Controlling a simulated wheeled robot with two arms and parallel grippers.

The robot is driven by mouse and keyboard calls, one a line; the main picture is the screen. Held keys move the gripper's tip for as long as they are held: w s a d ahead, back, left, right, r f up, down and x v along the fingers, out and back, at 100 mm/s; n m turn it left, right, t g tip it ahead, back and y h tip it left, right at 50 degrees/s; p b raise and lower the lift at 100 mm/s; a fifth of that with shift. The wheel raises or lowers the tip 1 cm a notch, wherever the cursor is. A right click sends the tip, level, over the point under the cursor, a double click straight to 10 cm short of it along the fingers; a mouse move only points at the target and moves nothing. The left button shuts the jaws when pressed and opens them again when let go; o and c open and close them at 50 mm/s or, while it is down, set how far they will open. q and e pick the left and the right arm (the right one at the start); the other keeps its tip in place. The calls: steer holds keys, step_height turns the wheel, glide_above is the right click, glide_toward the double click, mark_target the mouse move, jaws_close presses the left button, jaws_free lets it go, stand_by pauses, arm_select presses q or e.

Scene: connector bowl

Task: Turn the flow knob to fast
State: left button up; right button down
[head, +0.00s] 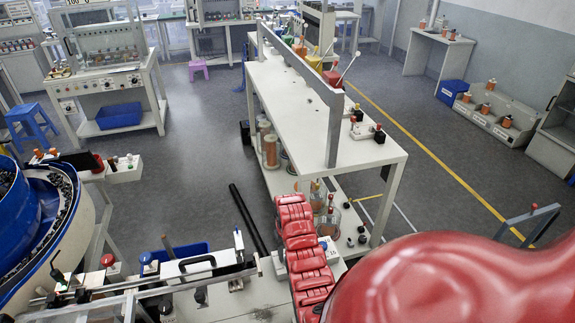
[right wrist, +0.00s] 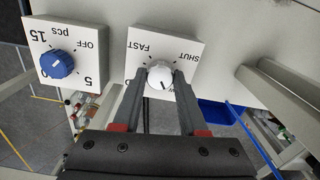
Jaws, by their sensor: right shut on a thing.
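The flow knob (right wrist: 158,78) is a small white round knob on a white square plate (right wrist: 186,48) in the right wrist view. The plate reads FAST at the upper left and SHUT at the upper right; a third label below is partly hidden and ends in OW. A dark mark on the knob points down towards that label. My right gripper (right wrist: 160,74) has its two dark fingers on either side of the knob and is shut on it. In the head view I cannot make out the flow knob. My left gripper is not in view.
A blue knob (right wrist: 57,64) marked OFF, 5, 15 and pcs sits on a separate white plate just left in the wrist view. In the head view, a blue-rimmed bowl (head: 45,230) stands at the left, and a long white bench (head: 290,100) is in the middle.

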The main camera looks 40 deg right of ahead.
steer(key=m+b, duration=0.2)
steer(key=shift+f+m, duration=0.2)
steer(key=shift+m, duration=0.2)
steer(key=m+b, duration=0.1)
steer(key=m, duration=0.1)
steer(key=shift+r+m, duration=0.1)
steer(key=shift+m, duration=0.3)
steer(key=m, duration=0.3)
steer(key=shift+r+m, duration=0.15)
steer(key=shift+m, duration=0.15)
steer(key=m, duration=1.1)
steer(key=shift+m+b, duration=0.3)
steer(key=shift+m, duration=0.1)
steer(key=m, duration=0.6)
steer(key=shift+m, duration=0.3)
